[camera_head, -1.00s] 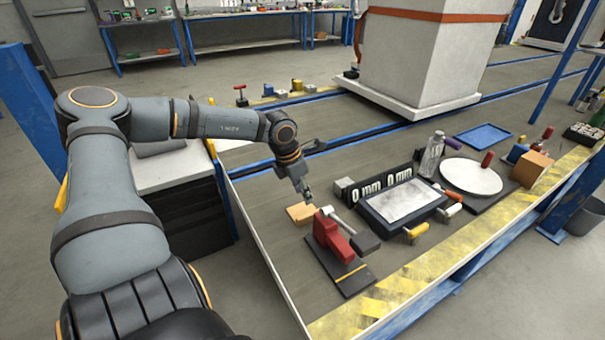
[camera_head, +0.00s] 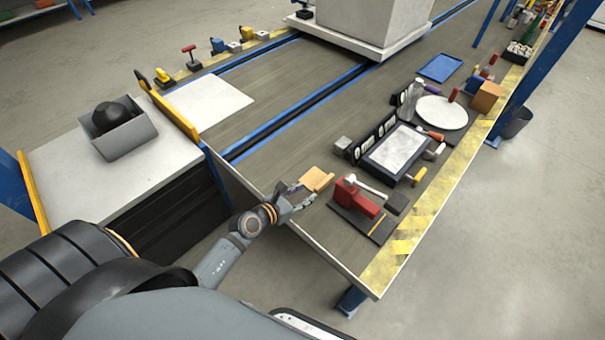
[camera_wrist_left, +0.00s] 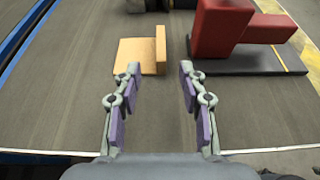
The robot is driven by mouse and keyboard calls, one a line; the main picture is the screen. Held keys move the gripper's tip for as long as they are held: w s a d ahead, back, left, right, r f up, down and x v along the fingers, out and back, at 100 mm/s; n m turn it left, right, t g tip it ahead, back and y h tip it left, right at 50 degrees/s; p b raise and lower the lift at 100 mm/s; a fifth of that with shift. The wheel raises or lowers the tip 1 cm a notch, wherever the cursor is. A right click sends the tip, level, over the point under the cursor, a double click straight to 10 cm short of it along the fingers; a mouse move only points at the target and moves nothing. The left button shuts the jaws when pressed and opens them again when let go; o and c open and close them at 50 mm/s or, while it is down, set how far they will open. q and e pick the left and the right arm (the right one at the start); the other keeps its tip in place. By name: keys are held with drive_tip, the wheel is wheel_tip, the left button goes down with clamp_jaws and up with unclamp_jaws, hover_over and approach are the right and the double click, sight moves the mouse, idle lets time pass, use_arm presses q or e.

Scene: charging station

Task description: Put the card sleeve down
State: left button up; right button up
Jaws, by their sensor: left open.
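A tan piece (camera_head: 317,180), which I take to be the card sleeve, rests on the grey tabletop near its front left edge. In the left wrist view (camera_wrist_left: 138,57) it has a flat part and a raised strip on its right side. My left gripper (camera_head: 300,192) is open beside it, on the near side. In the left wrist view the open fingers (camera_wrist_left: 160,70) point at it, and the left fingertip overlaps its near edge. Nothing shows held between the fingers; contact cannot be told. My right gripper is not in view.
A red block tool (camera_head: 358,196) on a dark base (camera_wrist_left: 250,62) stands just right of the tan piece. A dark tray with a white sheet (camera_head: 398,150) lies farther right. A grey bin (camera_head: 125,135) stands on the white side surface. The tabletop left of the tan piece is clear.

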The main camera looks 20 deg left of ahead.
sight(320, 185)
use_arm(q)
drive_tip(key=shift+d, duration=0.1)
drive_tip(key=shift+w+d+f, duration=0.15)
drive_tip(key=shift+w+f, duration=0.05)
drive_tip(key=shift+w, duration=0.15)
drive_tip(key=b+x, duration=0.2)
drive_tip(key=x, duration=0.3)
drive_tip(key=shift+w+f, duration=0.1)
drive_tip(key=b+x, duration=0.1)
drive_tip(key=x, duration=0.3)
drive_tip(key=shift+f, duration=0.1)
drive_tip(key=shift+w+d, duration=0.1)
drive_tip(key=shift+w, duration=0.15)
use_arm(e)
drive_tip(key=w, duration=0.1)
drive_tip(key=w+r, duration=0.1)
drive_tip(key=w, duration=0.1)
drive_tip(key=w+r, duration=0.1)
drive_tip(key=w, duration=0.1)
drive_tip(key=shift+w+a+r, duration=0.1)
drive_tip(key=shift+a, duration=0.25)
use_arm(q)
clamp_jaws()
